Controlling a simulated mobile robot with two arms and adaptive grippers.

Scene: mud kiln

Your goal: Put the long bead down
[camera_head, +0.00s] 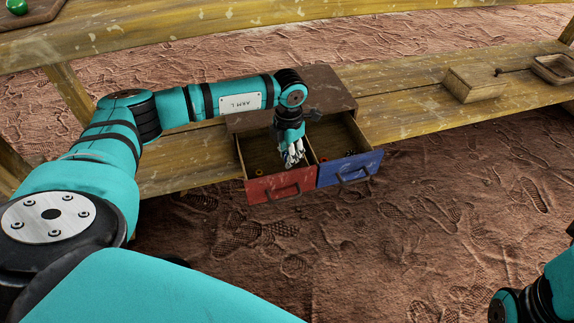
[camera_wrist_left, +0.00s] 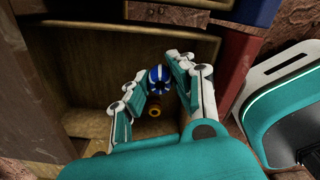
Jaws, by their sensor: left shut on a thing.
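The long bead (camera_wrist_left: 160,79), blue with white stripes, shows nearly end-on in the left wrist view. My left gripper (camera_head: 294,157) is shut on it, with the fingers on both sides of the bead. The gripper reaches down into the open red-fronted drawer (camera_head: 272,187); the drawer floor (camera_wrist_left: 95,92) shows below the fingers in the wrist view. I cannot tell whether the bead touches the floor. In the head view the fingers hide the bead. My right gripper is not in view.
A small orange ring bead (camera_wrist_left: 154,112) lies on the drawer floor near the held bead. An open blue-fronted drawer (camera_head: 349,168) adjoins on the right, with small beads inside. The brown cabinet top (camera_head: 325,88) is behind. A wooden box (camera_head: 474,84) stands on the shelf at right.

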